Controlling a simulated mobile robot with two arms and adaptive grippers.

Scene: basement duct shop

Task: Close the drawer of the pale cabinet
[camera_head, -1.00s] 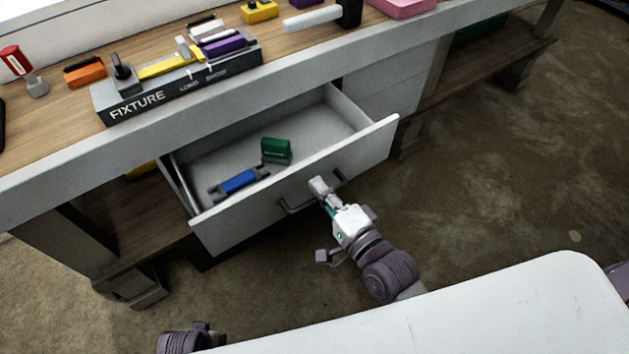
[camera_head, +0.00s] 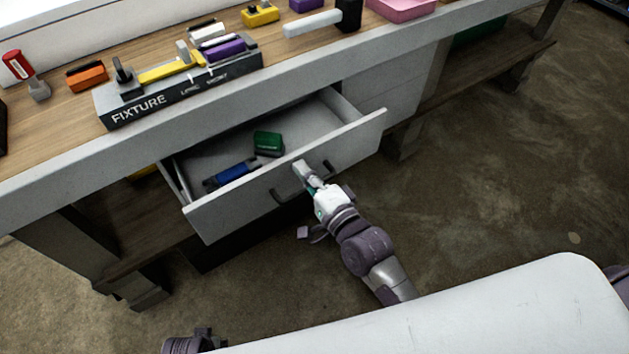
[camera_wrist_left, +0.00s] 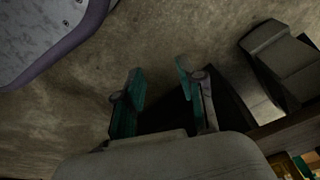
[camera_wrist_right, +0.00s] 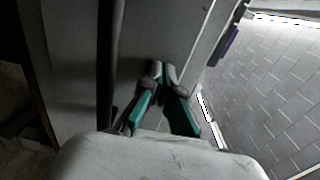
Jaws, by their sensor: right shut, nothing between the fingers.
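The drawer (camera_head: 345,143) of the pale cabinet (camera_head: 392,100) is partly open under the bench. Its dark bar handle (camera_head: 284,196) is on the front panel. My right gripper (camera_head: 300,168) is shut and empty, its fingertips at the drawer front near the handle. In the right wrist view the shut fingers (camera_wrist_right: 160,72) are close against the grey panel; exact contact is hard to tell. A green box (camera_head: 268,143) and a blue tool (camera_head: 232,173) lie in the drawer. In the left wrist view my left gripper (camera_wrist_left: 160,80) is open and empty above the floor.
The bench top carries a fixture block (camera_head: 180,90), an orange block (camera_head: 87,76), a red-handled tool (camera_head: 25,72), a hammer (camera_head: 322,22) and a pink tray (camera_head: 402,8). A wooden lower shelf (camera_head: 470,80) extends to the right. The floor at the right is clear.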

